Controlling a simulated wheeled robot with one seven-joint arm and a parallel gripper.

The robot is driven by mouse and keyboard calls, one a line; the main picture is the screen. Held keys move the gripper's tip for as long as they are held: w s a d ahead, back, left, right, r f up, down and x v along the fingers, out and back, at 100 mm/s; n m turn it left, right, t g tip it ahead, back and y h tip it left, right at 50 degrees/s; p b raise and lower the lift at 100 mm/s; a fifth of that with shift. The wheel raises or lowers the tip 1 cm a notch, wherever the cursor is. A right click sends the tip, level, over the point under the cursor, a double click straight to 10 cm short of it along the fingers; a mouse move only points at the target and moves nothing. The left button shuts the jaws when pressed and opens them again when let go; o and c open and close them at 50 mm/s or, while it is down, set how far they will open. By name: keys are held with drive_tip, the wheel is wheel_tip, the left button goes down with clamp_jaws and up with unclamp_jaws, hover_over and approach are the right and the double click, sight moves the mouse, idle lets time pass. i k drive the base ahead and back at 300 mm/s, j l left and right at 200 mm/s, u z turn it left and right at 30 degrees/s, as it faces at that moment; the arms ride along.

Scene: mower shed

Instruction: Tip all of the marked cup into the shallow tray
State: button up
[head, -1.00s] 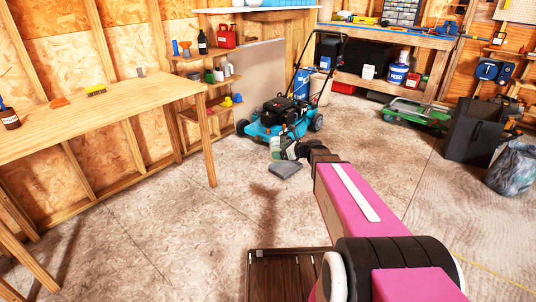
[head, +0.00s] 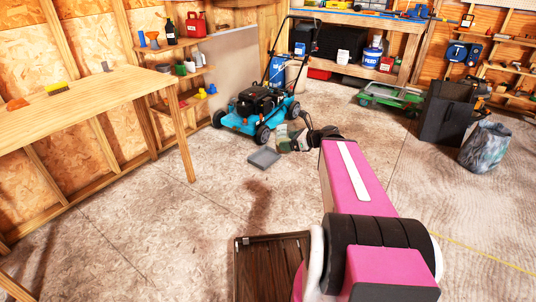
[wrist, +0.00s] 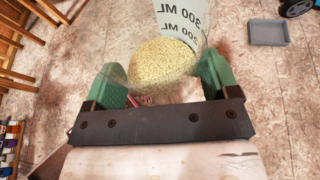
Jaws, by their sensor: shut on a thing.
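The marked cup (wrist: 181,20) is clear, with a white strip reading "300 ML", and holds pale yellow grain (wrist: 160,62). My gripper (wrist: 162,80) is shut on it, a green pad on each side. In the head view, my gripper (head: 297,140) holds the cup above the floor, and the cup is small and partly hidden there. The shallow grey tray (head: 263,158) lies on the floor, left of and below my gripper in that picture. It also shows at the top right of the wrist view (wrist: 251,34), apart from the cup and empty.
A blue lawn mower (head: 258,105) stands just behind the tray. A wooden workbench (head: 90,92) is at the left. A black box (head: 447,112) and a grey bag (head: 485,147) stand at the right. The floor around the tray is mostly clear.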

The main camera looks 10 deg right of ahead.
sight(266, 156)
drive_tip(key=i+l+z, duration=0.2)
drive_tip(key=i, duration=0.55)
drive_tip(key=i+l+z, duration=0.2)
drive_tip(key=i, duration=0.55)
drive_tip(key=i+l+z, duration=0.2)
drive_tip(key=i, duration=0.55)
